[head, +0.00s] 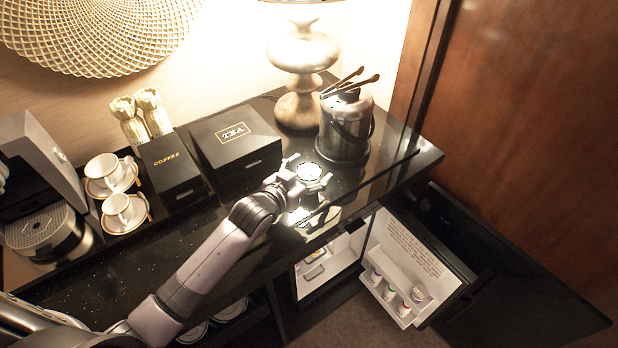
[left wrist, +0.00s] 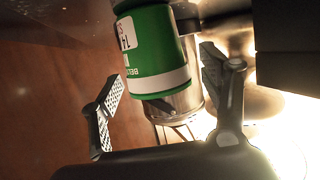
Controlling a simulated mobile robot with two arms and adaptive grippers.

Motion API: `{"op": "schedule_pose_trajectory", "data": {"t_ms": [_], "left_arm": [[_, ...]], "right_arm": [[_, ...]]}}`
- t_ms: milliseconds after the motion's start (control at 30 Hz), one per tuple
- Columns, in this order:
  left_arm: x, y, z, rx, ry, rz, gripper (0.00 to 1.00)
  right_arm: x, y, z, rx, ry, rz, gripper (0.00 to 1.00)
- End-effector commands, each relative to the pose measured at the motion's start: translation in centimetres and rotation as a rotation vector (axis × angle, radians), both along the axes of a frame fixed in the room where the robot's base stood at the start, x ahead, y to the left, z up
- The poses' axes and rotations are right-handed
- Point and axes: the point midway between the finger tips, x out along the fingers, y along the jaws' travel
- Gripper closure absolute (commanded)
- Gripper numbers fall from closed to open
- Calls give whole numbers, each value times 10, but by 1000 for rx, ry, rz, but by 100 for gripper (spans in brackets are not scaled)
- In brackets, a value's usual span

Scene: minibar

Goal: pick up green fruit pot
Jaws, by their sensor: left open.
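The green fruit pot (head: 309,172) stands on the black counter in front of the ice bucket, its pale lid with a green rim facing up. My left gripper (head: 307,169) is open, with one finger on either side of the pot. In the left wrist view the pot (left wrist: 153,62) shows a green label with white bands and printed letters. My right gripper is not in view.
A steel ice bucket (head: 346,128) with tongs and a lamp (head: 300,75) stand behind the pot. A black tea box (head: 235,140) and coffee box (head: 172,170) are to the left. Below the counter, an open minibar door (head: 415,250) holds several small pots.

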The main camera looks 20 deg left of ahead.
Motion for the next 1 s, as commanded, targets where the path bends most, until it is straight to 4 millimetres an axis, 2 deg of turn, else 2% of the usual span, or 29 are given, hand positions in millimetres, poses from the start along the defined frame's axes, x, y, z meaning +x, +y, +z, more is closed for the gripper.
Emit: {"op": "schedule_pose_trajectory", "data": {"t_ms": [67, 900, 1000], "left_arm": [[0, 0, 0, 0, 0, 0, 30], [-1, 0, 0, 0, 0, 0, 86], [0, 0, 1, 0, -1, 0, 86]], "right_arm": [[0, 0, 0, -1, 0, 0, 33], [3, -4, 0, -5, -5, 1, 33], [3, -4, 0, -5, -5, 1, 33]]}}
